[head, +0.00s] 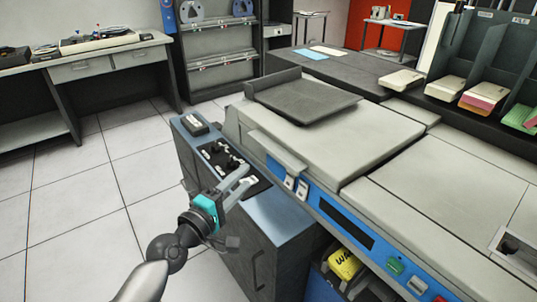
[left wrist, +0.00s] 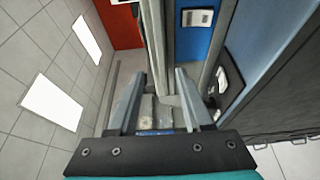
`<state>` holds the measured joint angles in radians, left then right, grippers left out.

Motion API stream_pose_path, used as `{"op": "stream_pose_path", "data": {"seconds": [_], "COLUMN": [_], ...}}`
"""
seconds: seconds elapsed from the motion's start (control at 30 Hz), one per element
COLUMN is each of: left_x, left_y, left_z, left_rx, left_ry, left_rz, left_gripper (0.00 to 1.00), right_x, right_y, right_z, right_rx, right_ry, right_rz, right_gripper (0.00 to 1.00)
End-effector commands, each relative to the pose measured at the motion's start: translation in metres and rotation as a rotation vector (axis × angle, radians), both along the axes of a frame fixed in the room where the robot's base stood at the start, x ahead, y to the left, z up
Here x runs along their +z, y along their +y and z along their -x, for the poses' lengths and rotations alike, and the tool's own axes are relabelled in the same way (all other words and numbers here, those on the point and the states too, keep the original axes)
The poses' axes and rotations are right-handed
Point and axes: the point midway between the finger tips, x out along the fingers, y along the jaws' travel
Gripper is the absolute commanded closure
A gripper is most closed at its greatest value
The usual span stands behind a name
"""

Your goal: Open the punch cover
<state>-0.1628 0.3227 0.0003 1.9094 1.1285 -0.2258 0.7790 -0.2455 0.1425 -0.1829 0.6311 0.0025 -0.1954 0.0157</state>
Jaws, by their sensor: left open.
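The punch machine has a broad light-grey cover (head: 375,128), which lies flat and looks closed. A grey ledge (head: 277,150) juts out at its near left edge, above a blue front panel (head: 318,200). My left gripper (head: 250,176) is open, just left of and below this ledge, over the black control area. In the left wrist view the two fingers (left wrist: 158,95) are spread, with grey machine parts beyond and between them. Whether they touch anything is unclear. My right gripper is in neither view.
A blue-grey cabinet (head: 275,217) with black controls stands under my left gripper. A dark tray (head: 305,98) rests on the cover. Card bins (head: 490,55) stand at the back right. A workbench (head: 85,60) is at the far left. Tiled floor between is clear.

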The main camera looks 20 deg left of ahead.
Motion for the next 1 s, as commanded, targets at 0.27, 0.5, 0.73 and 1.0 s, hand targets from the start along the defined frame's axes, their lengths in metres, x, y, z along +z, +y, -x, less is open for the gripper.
{"op": "stream_pose_path", "data": {"seconds": [0.27,0.5,0.73,1.0], "left_x": [0.0,-0.001,-0.001,0.0], "left_y": [-0.012,-0.022,-0.029,-0.031], "left_z": [-0.043,-0.078,-0.101,-0.109], "left_rx": [0.0,0.0,-0.001,-0.002], "left_ry": [-0.002,-0.002,0.0,0.001], "left_rz": [0.001,0.001,0.0,-0.001], "left_gripper": [0.5,0.5,0.5,0.5], "right_x": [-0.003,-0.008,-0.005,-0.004], "right_y": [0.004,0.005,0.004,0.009], "right_z": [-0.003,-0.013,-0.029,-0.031], "right_rx": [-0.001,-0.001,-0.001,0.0], "right_ry": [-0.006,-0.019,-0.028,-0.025], "right_rz": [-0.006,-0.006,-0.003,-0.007], "right_gripper": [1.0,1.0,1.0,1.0]}}
